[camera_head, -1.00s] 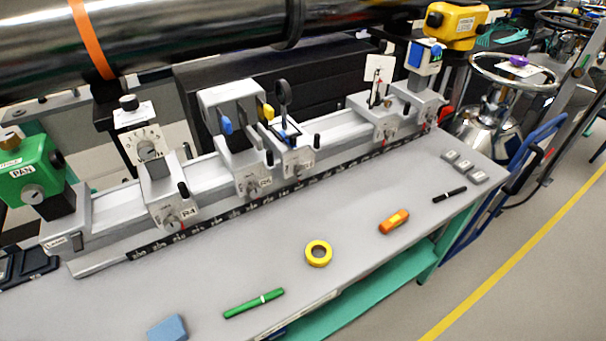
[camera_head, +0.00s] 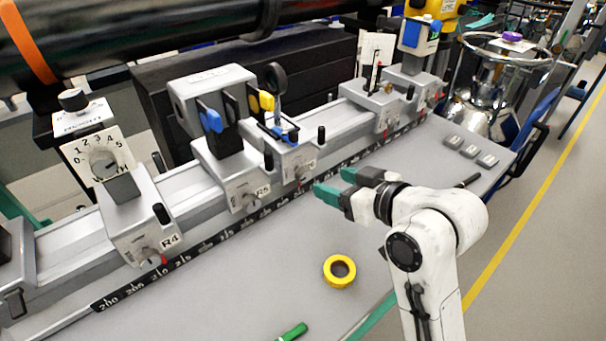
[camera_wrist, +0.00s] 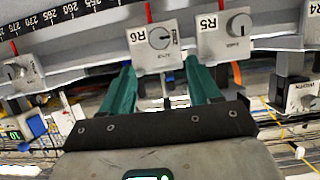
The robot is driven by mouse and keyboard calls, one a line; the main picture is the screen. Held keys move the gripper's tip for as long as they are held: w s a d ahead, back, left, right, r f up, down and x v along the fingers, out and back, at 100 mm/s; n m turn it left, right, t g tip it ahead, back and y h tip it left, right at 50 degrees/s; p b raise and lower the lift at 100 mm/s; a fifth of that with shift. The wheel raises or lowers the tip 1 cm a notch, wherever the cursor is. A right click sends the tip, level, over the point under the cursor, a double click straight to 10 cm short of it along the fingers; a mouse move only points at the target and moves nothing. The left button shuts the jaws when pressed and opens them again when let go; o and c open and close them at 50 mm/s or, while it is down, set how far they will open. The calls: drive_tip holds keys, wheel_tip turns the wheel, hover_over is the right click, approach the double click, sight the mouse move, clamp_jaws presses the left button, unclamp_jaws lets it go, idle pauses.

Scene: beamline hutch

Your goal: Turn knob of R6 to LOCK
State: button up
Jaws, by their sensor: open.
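The R6 carrier (camera_head: 300,157) sits on the rail just right of the R5 carrier (camera_head: 229,158). Its small round grey knob (camera_head: 300,173) is on its front face. In the wrist view the R6 knob (camera_wrist: 159,38) shows beside the R6 label, with a dark pointer line toward the picture's right. The small lettering around it is too blurred to read surely. My gripper (camera_head: 338,184) has green fingers and is open and empty, just right of the R6 face and apart from it. In the wrist view the knob lies beyond and between the fingertips (camera_wrist: 160,78).
The R5 knob (camera_wrist: 239,24) is close beside R6. The R4 carrier (camera_head: 140,222) stands farther left. A scale strip (camera_head: 205,232) runs along the rail's front. Yellow tape (camera_head: 340,284) and a green pen (camera_head: 292,332) lie on the bench, which has free room in front.

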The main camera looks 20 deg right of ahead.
sight(306, 174)
drive_tip(key=x, duration=0.9)
drive_tip(key=shift+w+f, duration=0.15)
drive_tip(key=shift+f, duration=0.1)
drive_tip(key=shift+c, duration=0.3)
drive_tip(key=c, duration=1)
